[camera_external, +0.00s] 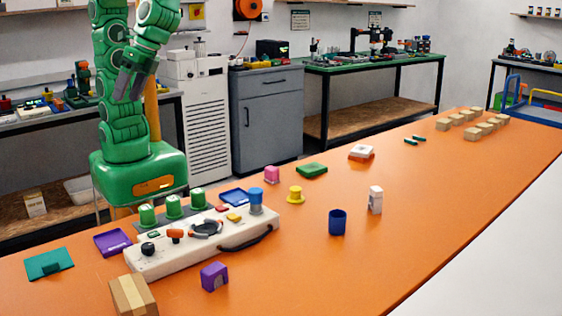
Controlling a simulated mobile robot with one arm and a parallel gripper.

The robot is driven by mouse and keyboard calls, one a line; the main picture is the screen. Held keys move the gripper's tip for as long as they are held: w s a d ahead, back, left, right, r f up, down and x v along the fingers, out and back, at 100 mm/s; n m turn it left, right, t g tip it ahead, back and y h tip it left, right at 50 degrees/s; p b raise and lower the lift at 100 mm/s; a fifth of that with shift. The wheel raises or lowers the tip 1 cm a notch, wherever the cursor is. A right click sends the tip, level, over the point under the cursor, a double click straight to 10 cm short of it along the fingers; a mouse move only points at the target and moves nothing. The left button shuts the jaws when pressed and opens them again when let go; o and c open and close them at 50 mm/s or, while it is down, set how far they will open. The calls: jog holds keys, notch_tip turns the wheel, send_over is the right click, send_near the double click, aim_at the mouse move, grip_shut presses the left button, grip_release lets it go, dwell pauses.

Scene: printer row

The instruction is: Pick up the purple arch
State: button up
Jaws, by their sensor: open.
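The purple arch (214,276) stands on the orange table near the front, just right of the cardboard box and in front of the white control panel. Its opening faces the front. My green arm rises from its base behind the panel. My gripper (128,90) is open and empty, pointing down high above the table, far up and left of the arch. Nothing touches the arch.
The white control panel (180,255) with knobs and a black cable lies between my base and the arch. A blue cup (337,222) and a white bottle (375,200) stand to the right. The table (300,280) right of the arch is clear.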

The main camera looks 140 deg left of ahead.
jog(key=w+n+t+h, duration=0.1)
jog(key=w+n+h, duration=0.5)
jog(key=w, duration=1.3)
jog(key=n+t+h, duration=0.2)
jog(key=n+t, duration=0.1)
jog(key=n, duration=0.4)
send_over(216, 266)
jog(key=a, duration=0.4)
notch_tip(216, 266, down, 2)
jog(key=f, duration=2.8)
jog(key=shift+s+a, duration=0.15)
jog(key=shift+s, duration=0.2)
jog(key=shift+f+x, duration=0.1)
jog(key=shift+x, duration=1.35)
jog(key=shift+f+x, duration=0.15)
jog(key=shift+x, duration=2.25)
jog(key=shift+w, duration=0.1)
jog(key=shift+r, duration=0.1)
jog(key=c, duration=1)
jog(key=shift+r, duration=0.1)
jog(key=shift+c, duration=0.2)
